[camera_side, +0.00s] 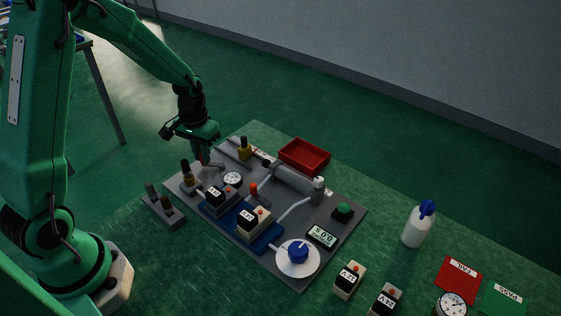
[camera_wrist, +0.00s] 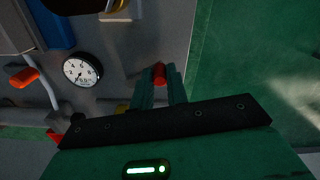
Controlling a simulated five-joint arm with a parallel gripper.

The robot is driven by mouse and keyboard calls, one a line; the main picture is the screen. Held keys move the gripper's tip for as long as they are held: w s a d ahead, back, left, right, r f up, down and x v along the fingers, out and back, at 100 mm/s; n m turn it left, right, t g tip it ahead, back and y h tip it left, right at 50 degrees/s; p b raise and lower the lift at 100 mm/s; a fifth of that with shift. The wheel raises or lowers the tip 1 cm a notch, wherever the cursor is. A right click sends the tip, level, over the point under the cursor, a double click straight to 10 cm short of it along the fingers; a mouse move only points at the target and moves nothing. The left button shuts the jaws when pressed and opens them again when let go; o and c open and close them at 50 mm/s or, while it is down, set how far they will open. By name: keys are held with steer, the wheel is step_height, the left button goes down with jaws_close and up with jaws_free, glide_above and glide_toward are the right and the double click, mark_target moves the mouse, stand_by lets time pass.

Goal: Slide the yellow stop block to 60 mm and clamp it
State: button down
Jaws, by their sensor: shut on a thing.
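The yellow stop block (camera_side: 245,150) sits on a rail at the back left of the grey press plate in the side view. My gripper (camera_side: 203,161) is low over the plate's left end, apart from the stop block. In the wrist view my gripper (camera_wrist: 160,76) is shut on a small red knob (camera_wrist: 159,69) between its fingertips. What the knob is fixed to is mostly hidden. The scale reading at the block is too small to read.
A round dial gauge (camera_side: 232,179) lies close to my gripper. A yellow-and-black cylinder (camera_side: 186,173) stands to its left. Blue-based blocks (camera_side: 254,222), an orange-tipped lever (camera_side: 253,188) and a red tray (camera_side: 304,157) are nearby. A white bottle (camera_side: 415,228) stands at the right.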

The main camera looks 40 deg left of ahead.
steer(key=m, duration=0.1)
steer(key=w+m, duration=0.1)
steer(key=m, duration=0.1)
steer(key=shift+w+a, duration=0.1)
steer(key=shift+a, duration=0.2)
steer(key=shift+w+a+m, duration=0.1)
steer(key=shift+w+m, duration=0.25)
steer(key=shift+m, duration=0.45)
steer(key=shift+w+m, duration=0.35)
steer(key=shift+m, duration=0.45)
steer(key=c, duration=1.4)
jaws_free()
steer(key=shift+r, duration=0.1)
step_height(320, 180, up, 8)
steer(key=shift+f, duration=0.15)
